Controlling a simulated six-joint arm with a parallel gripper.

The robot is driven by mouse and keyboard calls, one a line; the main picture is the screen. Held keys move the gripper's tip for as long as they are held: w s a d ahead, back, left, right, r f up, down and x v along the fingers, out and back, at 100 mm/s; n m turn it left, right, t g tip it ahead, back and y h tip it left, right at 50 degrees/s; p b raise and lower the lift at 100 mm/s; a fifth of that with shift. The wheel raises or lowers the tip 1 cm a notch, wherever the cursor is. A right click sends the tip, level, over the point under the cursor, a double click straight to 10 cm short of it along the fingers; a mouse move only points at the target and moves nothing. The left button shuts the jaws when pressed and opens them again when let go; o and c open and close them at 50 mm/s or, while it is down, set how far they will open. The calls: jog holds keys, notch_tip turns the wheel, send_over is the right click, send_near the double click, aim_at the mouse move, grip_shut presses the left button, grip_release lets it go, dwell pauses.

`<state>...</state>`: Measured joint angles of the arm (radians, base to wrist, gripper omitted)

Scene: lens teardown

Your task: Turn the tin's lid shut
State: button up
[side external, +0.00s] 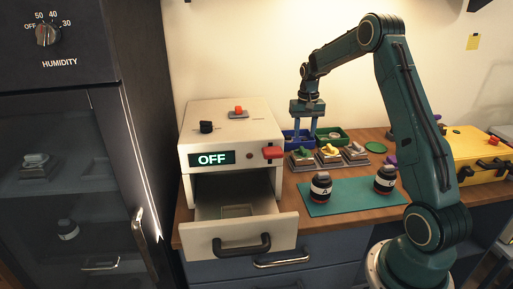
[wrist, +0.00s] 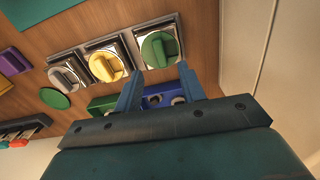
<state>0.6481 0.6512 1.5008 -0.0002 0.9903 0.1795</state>
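No thing in view is plainly a tin with a turning lid; I cannot tell which one it is. A flat green disc (side external: 376,147), possibly a loose lid, lies on the table and also shows in the wrist view (wrist: 55,98). Two dark jars with white label bands, marked A (side external: 320,187) and perhaps C (side external: 385,179), stand upright on a teal mat (side external: 345,205). My gripper (side external: 305,128) is above the blue bin, left of the green disc. In the wrist view its two fingers (wrist: 159,72) are apart with nothing held between them.
Square metal blocks with green (wrist: 158,48), yellow (wrist: 106,64) and grey (wrist: 65,77) knobs stand in a row near my fingers. Blue (side external: 290,143) and green (side external: 333,137) bins stand behind. A white OFF device (side external: 230,135) has an open drawer (side external: 240,235); a yellow case (side external: 475,150) stands right.

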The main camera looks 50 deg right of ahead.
aim_at(303, 149)
jog(key=shift+r, duration=0.15)
notch_tip(303, 149, up, 6)
jog(key=shift+f, duration=0.1)
dwell(1.0)
jog(key=shift+a, duration=0.1)
